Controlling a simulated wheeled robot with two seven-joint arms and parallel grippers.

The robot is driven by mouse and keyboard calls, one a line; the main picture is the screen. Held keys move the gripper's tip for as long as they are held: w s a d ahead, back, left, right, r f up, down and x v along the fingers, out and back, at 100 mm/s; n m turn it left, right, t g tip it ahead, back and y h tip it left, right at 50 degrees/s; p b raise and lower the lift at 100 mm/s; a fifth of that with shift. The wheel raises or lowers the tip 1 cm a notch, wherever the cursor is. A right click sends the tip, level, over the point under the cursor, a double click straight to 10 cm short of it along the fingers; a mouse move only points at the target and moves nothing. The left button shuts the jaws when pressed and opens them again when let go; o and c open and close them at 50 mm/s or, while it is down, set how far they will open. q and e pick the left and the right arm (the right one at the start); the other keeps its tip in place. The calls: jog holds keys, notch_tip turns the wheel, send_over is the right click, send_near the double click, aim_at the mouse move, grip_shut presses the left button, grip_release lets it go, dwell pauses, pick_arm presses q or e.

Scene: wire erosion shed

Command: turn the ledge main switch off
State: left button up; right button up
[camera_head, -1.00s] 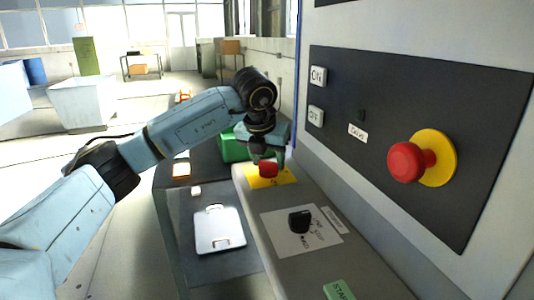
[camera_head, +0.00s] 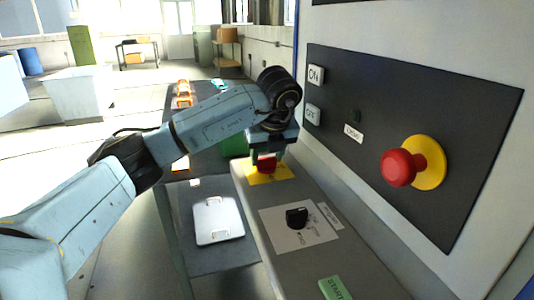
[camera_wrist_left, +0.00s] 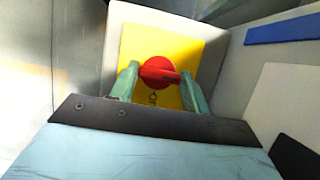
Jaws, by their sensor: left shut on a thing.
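The ledge main switch is a red rotary knob (camera_head: 266,163) on a yellow plate (camera_head: 270,178) at the far end of the grey ledge. In the left wrist view the red knob (camera_wrist_left: 158,71) sits on the yellow plate (camera_wrist_left: 193,47), its handle bar pointing right. My left gripper (camera_head: 267,158) is over the knob from above, its fingers on either side of it and shut on it. The marks on the plate are mostly hidden by the gripper. My right gripper is in neither view.
A black selector knob (camera_head: 297,217) and a green START button (camera_head: 334,288) are nearer on the ledge. A red emergency button (camera_head: 398,167) projects from the dark wall panel (camera_head: 455,115), with ON and OFF buttons. A white clipboard (camera_head: 218,221) lies left of the ledge.

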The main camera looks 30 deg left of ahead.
pick_arm(q)
jog(key=shift+o, duration=0.2)
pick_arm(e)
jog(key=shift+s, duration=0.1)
pick_arm(q)
jog(key=o, duration=1)
jog(key=shift+c, duration=0.2)
jog(key=p+v, duration=0.3)
jog(key=v, duration=1)
jog(key=shift+r, duration=0.2)
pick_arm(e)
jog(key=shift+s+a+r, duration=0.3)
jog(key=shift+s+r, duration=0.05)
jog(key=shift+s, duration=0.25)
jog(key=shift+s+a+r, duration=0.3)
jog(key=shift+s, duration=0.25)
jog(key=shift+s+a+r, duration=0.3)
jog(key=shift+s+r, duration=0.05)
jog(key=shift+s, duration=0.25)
